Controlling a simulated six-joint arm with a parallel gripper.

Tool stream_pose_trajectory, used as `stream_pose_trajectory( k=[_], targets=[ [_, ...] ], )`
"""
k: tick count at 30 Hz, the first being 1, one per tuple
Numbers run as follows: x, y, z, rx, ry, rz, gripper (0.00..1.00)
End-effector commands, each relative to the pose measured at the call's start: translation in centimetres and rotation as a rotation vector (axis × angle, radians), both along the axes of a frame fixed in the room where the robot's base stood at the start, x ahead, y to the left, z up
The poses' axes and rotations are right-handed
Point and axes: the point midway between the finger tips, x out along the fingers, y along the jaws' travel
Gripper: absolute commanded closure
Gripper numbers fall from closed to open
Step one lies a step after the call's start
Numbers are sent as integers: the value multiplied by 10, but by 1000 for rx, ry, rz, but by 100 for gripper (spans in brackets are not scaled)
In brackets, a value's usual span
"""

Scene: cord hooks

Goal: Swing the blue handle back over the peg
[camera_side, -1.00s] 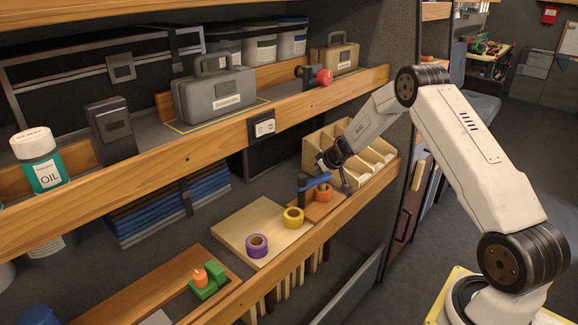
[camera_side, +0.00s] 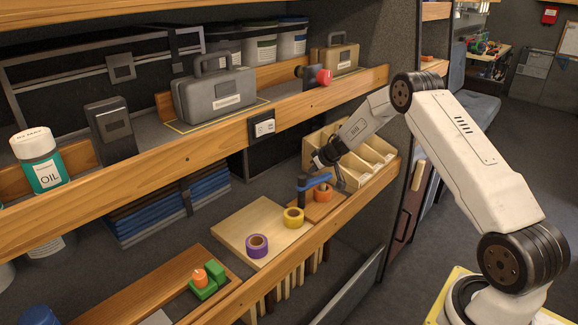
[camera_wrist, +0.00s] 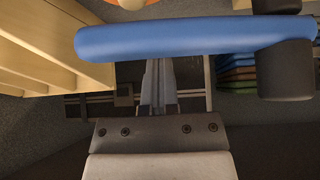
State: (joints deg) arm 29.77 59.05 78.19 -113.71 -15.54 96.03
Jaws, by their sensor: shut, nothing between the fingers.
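The blue handle (camera_side: 316,180) sits on a dark post (camera_side: 301,190) at the right end of the lower shelf. It points right from the post, above an orange roll (camera_side: 323,193) on a small wooden block. In the wrist view the blue handle (camera_wrist: 185,37) spans the upper part of the picture, with its dark pivot (camera_wrist: 284,68) at the right. I cannot make out the peg.
A wooden compartment box (camera_side: 365,165) stands close behind my gripper. Yellow tape (camera_side: 293,218) and purple tape (camera_side: 257,246) lie on a board to the left. The upper shelf edge (camera_side: 190,160) runs above.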

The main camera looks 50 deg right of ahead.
Motion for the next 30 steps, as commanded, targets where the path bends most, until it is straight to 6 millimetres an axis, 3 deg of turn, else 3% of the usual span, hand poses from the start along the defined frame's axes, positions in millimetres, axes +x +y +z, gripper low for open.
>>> stream_pose_trajectory(
  k=[11,30],
  targets=[
    [19,-4,0,-1,-1,2,100],
    [-21,4,51,0,-2,-1,100]
  ],
)
